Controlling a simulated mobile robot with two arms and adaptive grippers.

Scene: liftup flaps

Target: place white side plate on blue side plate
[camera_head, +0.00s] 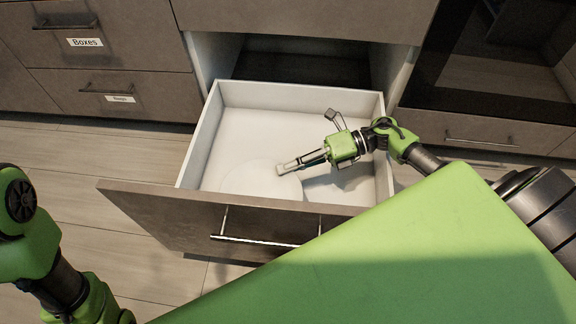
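A white side plate (250,183) lies in the open drawer (205,135), near its front panel. It is pale on a pale drawer floor, so its outline is faint. My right gripper (284,169) reaches into the drawer from the right, with its fingertips at the plate's right part. The fingers show nearly edge-on, so I cannot tell whether they are open or around the plate's rim. No blue side plate is visible. My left arm shows at the lower left, with its gripper out of view.
The drawer is pulled out of a brown cabinet, with its front panel (165,215) and metal handle (255,241) facing me. A dark oven front (490,85) is at the right. Wood floor (80,170) is clear at the left.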

